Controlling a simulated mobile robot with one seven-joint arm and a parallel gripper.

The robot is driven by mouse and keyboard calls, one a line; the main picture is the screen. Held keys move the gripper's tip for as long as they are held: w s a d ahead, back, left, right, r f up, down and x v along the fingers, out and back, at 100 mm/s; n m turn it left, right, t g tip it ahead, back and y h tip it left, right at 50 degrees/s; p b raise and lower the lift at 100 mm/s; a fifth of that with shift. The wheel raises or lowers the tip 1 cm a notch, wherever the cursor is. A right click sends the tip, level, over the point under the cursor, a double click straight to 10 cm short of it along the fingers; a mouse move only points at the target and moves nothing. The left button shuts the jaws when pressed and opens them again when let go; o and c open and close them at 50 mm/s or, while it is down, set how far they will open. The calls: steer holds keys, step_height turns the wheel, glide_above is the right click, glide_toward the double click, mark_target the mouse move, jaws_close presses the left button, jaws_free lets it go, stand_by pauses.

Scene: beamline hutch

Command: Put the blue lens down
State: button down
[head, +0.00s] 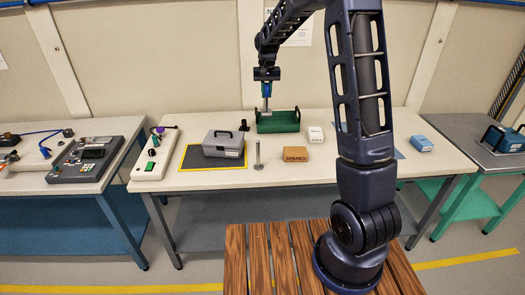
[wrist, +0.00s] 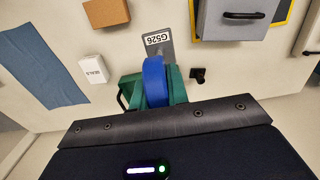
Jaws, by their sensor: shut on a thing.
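My gripper (head: 266,82) is shut on the blue lens (head: 266,91), pointing down over the back of the table. In the wrist view the blue lens (wrist: 154,82) shows as a rounded blue shape just beyond the dark edge of my gripper. A grey plate with a "G526" label (wrist: 158,40) shows beyond it; I cannot tell if it is joined to the lens. The green tray (head: 278,122) is below the lens, and it also shows behind it in the wrist view (wrist: 178,83). The lens hides part of the tray's inside.
On the table (head: 205,124) stand a small black object (head: 244,126), a white box (head: 315,134), a brown "SPARES" box (head: 295,154), a metal post (head: 259,156) and a grey case (head: 223,145) on a yellow-edged mat. A white control box (head: 155,153) is at left.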

steer(key=shift+a+f, duration=0.2)
steer(key=shift+a, duration=0.65)
step_height(320, 180, down, 20)
steer(key=shift+r, duration=0.2)
steer(key=shift+f, duration=0.1)
steer(key=c, duration=1.4)
jaws_free()
steer(key=shift+o, duration=0.2)
